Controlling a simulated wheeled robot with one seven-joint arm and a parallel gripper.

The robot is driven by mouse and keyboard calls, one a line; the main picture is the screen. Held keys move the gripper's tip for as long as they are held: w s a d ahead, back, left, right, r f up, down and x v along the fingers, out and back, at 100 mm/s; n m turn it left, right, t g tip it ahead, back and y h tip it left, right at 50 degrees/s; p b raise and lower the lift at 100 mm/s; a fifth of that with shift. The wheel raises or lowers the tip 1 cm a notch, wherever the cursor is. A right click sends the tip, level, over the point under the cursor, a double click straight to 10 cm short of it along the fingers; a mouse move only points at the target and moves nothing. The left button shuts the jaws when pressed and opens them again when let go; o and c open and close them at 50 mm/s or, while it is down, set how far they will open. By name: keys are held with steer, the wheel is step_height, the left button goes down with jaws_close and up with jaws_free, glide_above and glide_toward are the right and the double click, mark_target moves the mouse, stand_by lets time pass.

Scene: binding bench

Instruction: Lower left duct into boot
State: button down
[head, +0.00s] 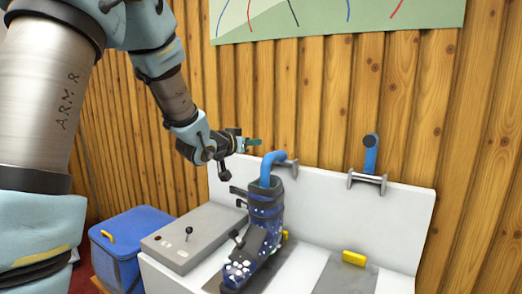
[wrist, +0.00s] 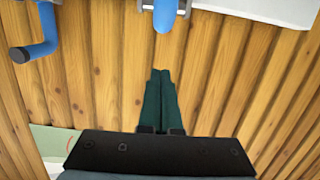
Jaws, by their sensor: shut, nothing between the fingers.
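The left duct (head: 269,165) is a blue bent tube on a grey bracket; its outer end points down into the top of the boot. The boot (head: 262,222) is dark blue with white speckles and stands upright on the bench. How deep the duct sits is hidden by the cuff. My gripper (head: 254,141) is above and slightly left of the duct, apart from it, its green fingers shut and empty. In the wrist view, the fingers (wrist: 161,75) are together against the wooden wall, and part of the left duct (wrist: 165,14) shows at the top edge.
The right duct (head: 370,155) stands raised on its bracket (head: 367,180); it also shows in the wrist view (wrist: 42,38). A grey box with a small lever (head: 185,255) and a blue cooler (head: 130,240) are at the left. A yellow block (head: 353,257) sits on the right plate.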

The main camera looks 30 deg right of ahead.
mark_target(264, 159)
steer(key=w+d+f+p, duration=0.2)
steer(key=d+f, duration=0.1)
steer(key=f, duration=0.1)
steer(key=shift+d+f, duration=0.2)
steer(key=shift+f, duration=0.1)
steer(key=f+b, duration=0.1)
steer(key=b, duration=0.1)
steer(key=shift+a+f+b, duration=0.1)
steer(key=shift+f+b, duration=0.05)
steer(key=shift+b, duration=0.25)
steer(key=b, duration=0.2)
steer(key=f+t+h+b, duration=0.1)
steer(key=b, duration=0.2)
steer(key=shift+s+a+f+b, duration=0.2)
steer(key=shift+a+b, duration=0.05)
steer(key=shift+b, duration=0.05)
steer(key=shift+r, duration=0.25)
